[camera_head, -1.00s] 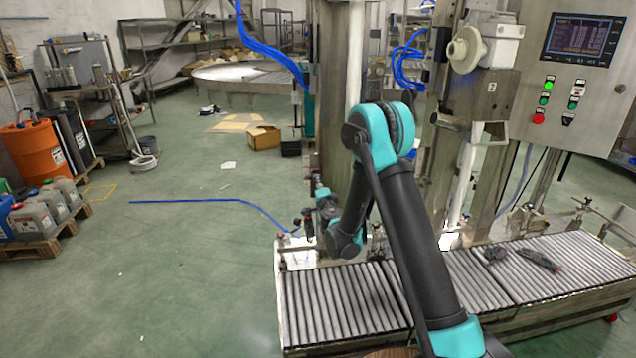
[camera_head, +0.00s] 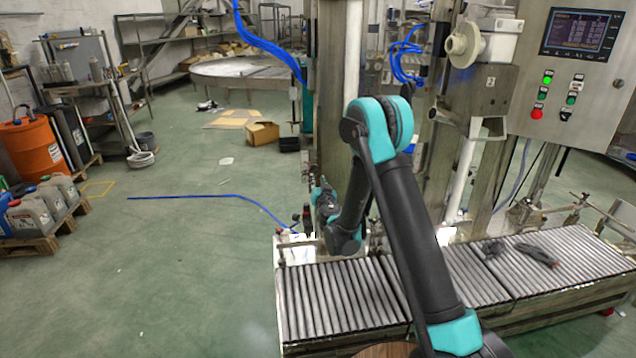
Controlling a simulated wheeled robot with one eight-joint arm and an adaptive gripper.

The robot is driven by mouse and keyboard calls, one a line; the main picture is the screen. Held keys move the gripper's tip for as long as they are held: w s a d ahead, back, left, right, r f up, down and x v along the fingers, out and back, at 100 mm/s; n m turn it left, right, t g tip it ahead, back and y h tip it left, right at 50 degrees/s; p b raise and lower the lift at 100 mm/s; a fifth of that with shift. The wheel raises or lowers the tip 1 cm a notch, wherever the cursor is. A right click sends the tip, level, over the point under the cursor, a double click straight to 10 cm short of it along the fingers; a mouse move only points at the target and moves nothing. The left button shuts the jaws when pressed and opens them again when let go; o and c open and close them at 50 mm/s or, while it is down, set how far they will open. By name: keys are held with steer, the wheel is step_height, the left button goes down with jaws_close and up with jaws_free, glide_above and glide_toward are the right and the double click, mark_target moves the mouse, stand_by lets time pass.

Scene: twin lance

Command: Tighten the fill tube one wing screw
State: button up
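The filling machine stands ahead of me, with a steel column (camera_head: 335,120) and a pale vertical fill tube (camera_head: 356,60) in front of it. A second pale tube (camera_head: 459,185) runs down at the right, under a steel block. I cannot tell which tube is number one. I cannot make out a wing screw; my arm covers part of the machine. My gripper (camera_head: 318,200) is at the far end of my folded arm, low beside the steel column. It is small and partly hidden, so its fingers and any contact are unclear.
A roller conveyor (camera_head: 335,300) runs along the machine's foot, with dark loose items (camera_head: 537,254) on its right part. A control panel (camera_head: 582,75) stands at the right. A blue hose (camera_head: 210,197) lies on the floor at left. The green floor (camera_head: 180,270) there is mostly clear.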

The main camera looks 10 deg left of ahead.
mark_target(315, 171)
steer(key=shift+w+a+n, duration=0.3)
steer(key=shift+w+n, duration=0.7)
steer(key=shift+n, duration=2.95)
steer(key=shift+w+a+n, duration=0.25)
steer(key=shift+w+n, duration=0.8)
steer(key=shift+n, duration=2.85)
steer(key=shift+w+a+n, duration=0.3)
steer(key=shift+w+n, duration=0.7)
steer(key=shift+n, duration=2.95)
jaws_close()
